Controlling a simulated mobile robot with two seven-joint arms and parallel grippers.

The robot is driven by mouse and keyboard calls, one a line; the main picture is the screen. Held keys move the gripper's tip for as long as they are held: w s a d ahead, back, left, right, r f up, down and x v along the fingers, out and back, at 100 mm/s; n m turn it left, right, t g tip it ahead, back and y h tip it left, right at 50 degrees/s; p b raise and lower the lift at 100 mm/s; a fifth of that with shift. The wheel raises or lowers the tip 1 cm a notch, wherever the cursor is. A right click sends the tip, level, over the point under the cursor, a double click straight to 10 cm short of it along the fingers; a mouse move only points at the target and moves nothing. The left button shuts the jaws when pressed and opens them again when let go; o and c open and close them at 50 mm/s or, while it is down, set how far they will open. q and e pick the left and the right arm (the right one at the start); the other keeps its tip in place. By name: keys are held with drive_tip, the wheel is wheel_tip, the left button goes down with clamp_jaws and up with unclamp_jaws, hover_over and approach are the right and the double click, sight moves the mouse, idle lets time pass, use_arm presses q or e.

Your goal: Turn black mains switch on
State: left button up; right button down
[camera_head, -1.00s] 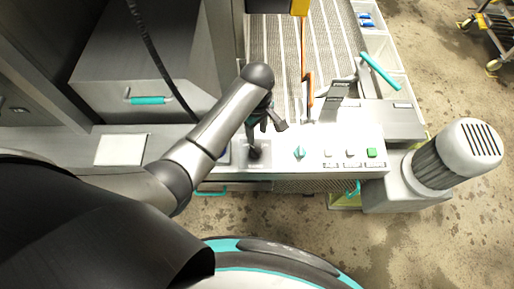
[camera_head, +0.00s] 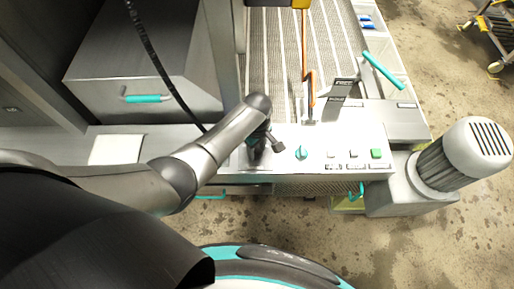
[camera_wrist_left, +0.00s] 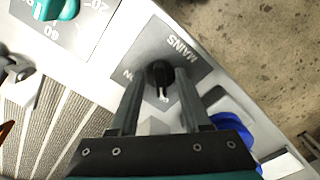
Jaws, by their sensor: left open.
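The black mains switch (camera_wrist_left: 160,76) is a round knob with a pale pointer line, on a grey plate (camera_wrist_left: 176,42) marked MAINS in the left wrist view. My left gripper (camera_wrist_left: 160,105) is open, with its two fingers on either side of the knob's near side. Whether the fingers touch the knob cannot be told. In the head view my left gripper (camera_head: 262,146) is over the panel and largely hides the switch. My right gripper is not in view.
A blue part (camera_wrist_left: 232,128) lies beside the plate. A slatted conveyor (camera_head: 275,60) is behind the panel.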

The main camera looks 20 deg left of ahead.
use_arm(q)
clamp_jaws()
idle(0.4)
drive_tip(key=shift+m, duration=0.4)
drive_tip(key=m+p, duration=0.2)
drive_tip(key=shift+s+r+m, duration=0.1)
drive_tip(key=shift+m, duration=0.3)
drive_tip(key=m+p, duration=0.1)
drive_tip(key=m, duration=0.3)
drive_tip(key=shift+a, duration=0.15)
drive_tip(key=m+p, duration=0.1)
drive_tip(key=m, duration=0.4)
drive_tip(key=shift+a, duration=0.15)
drive_tip(key=m, duration=0.5)
drive_tip(key=shift+a, duration=0.15)
drive_tip(key=shift+m, duration=0.3)
